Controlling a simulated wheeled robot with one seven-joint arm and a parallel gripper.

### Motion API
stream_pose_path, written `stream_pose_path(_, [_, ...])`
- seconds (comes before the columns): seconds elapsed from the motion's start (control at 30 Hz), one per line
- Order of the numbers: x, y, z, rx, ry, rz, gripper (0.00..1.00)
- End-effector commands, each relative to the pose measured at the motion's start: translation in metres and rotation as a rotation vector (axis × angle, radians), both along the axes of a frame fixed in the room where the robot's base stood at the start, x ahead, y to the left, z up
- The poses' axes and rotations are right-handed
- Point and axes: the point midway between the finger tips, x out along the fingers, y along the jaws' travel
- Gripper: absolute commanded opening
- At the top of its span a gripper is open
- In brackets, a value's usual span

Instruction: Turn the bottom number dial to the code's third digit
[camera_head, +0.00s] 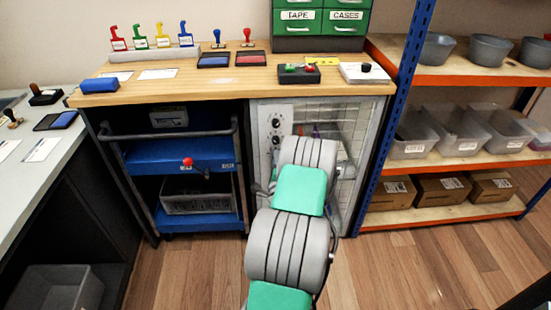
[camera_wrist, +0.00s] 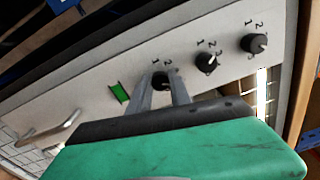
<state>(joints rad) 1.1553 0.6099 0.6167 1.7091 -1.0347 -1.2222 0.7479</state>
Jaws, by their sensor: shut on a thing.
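In the wrist view, a pale panel (camera_wrist: 215,82) carries three black dials in a slanting row, each with small printed numbers. The bottom dial (camera_wrist: 162,77) is between the two fingertips of my gripper (camera_wrist: 162,88), which is shut on it. The middle dial (camera_wrist: 207,62) and the top dial (camera_wrist: 254,43) are clear of the fingers. A green marker (camera_wrist: 119,92) sits on the panel beyond the held dial. In the head view, the panel (camera_head: 268,112) is on the front of a mesh-sided cabinet; my arm hides my fingers. The held dial's exact setting cannot be read.
A metal handle (camera_wrist: 60,130) stands out from the panel in the wrist view. In the head view, a wooden worktop (camera_head: 225,80) lies above the cabinet, a blue cart (camera_head: 150,155) stands left, and shelving with an orange-edged shelf (camera_head: 450,75) stands right. The floor in front is bare.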

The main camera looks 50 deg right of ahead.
Motion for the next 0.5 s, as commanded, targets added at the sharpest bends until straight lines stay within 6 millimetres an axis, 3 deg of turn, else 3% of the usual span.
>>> stream_pose_path(0.5, [0.0000, -0.0028, 0.0043, 0.115, -0.143, -0.002, 0.00])
